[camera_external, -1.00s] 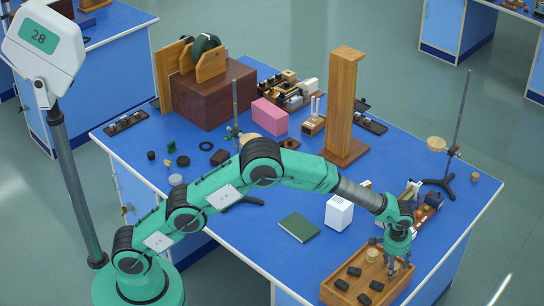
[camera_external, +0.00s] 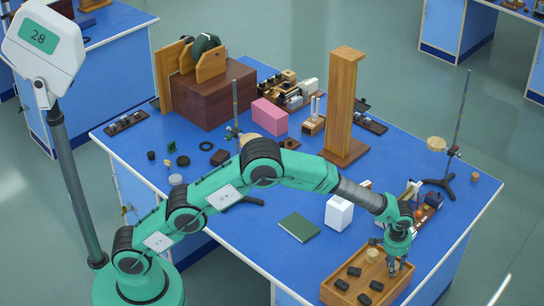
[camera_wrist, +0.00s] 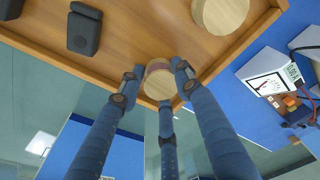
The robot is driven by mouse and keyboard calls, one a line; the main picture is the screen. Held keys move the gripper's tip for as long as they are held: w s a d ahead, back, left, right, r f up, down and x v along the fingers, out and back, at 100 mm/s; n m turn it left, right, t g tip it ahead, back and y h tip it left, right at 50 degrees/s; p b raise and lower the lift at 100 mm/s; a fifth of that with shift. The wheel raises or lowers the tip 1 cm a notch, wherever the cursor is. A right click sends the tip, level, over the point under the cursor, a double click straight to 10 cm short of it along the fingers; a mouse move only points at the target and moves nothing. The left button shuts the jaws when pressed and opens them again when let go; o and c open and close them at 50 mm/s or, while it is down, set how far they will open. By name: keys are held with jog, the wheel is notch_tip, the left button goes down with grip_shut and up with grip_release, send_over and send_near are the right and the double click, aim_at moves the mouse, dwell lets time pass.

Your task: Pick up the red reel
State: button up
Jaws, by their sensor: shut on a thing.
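The red reel (camera_wrist: 158,80) is a small pale wooden cylinder with a reddish band, seen in the wrist view at the edge of the wooden tray (camera_wrist: 228,62). My gripper (camera_wrist: 156,78) has its blue-grey fingers shut around the reel. In the external view my gripper (camera_external: 395,268) points down inside the right part of the tray (camera_external: 398,290). The reel is mostly hidden there by the fingers. I cannot tell whether it still touches the tray floor.
Several dark blocks (camera_wrist: 84,30) and a larger pale wooden cylinder (camera_wrist: 220,12) share the tray. A meter device (camera_wrist: 272,84) stands beside it.

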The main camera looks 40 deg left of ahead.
jog(key=shift+r, duration=0.1)
jog(key=shift+r, duration=0.4)
notch_tip(320, 180, up, 3)
jog(key=shift+f+p, duration=0.1)
jog(key=shift+p, duration=0.55)
jog(key=s+a, duration=0.3)
jog(key=s, duration=0.1)
jog(key=s+a+p, duration=0.1)
jog(key=s+a, duration=0.2)
jog(key=s, duration=0.1)
jog(key=s+a+r+p, duration=0.1)
jog(key=s+a, duration=0.3)
jog(key=shift+s+r, duration=0.1)
jog(key=shift+s, duration=0.1)
